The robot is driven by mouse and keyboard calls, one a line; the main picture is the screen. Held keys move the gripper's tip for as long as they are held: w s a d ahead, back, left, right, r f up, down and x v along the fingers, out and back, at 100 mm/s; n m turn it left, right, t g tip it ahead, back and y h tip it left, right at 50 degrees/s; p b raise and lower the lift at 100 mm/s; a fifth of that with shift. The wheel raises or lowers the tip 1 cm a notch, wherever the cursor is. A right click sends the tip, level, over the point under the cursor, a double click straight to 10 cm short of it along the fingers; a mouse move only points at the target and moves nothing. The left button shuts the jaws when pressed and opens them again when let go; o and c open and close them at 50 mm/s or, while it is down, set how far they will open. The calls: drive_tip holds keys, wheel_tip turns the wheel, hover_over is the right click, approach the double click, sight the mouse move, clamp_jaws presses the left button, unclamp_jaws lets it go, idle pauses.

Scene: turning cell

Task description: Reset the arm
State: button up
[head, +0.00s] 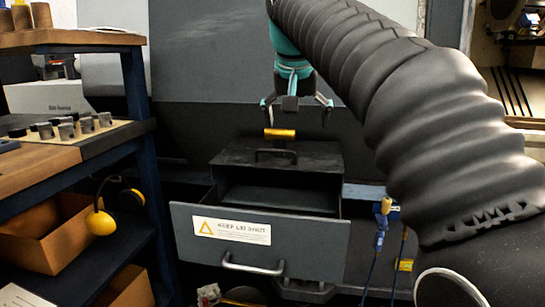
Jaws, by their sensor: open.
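My gripper (297,104) is open in the head view, pointing down, with its teal and black fingers spread apart. It is empty. Below it and slightly left, a small brass-coloured cylinder (280,133) lies on top of a dark box (235,157) near the box's black handle. The fingertips look a little above the cylinder; the exact gap is hard to tell. My arm in its ribbed black sleeve fills the right side.
An open grey drawer (185,229) with a warning label juts out below the box. At left stands a shelf bench (30,176) with several metal parts, yellow ear defenders (100,222) and cardboard boxes (40,225). Blue-handled tools (381,222) hang at right.

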drive_tip(key=s+d+f, duration=0.3)
drive_tip(key=s+f, duration=0.5)
drive_tip(key=f, duration=0.2)
drive_tip(key=s+d+f+n, duration=0.1)
drive_tip(key=s+d+f, duration=0.3)
drive_tip(key=s+f, duration=0.5)
drive_tip(key=s+d+f, duration=0.4)
drive_tip(key=s+f, duration=0.5)
drive_tip(key=f, duration=0.2)
drive_tip(key=shift+y, duration=0.4)
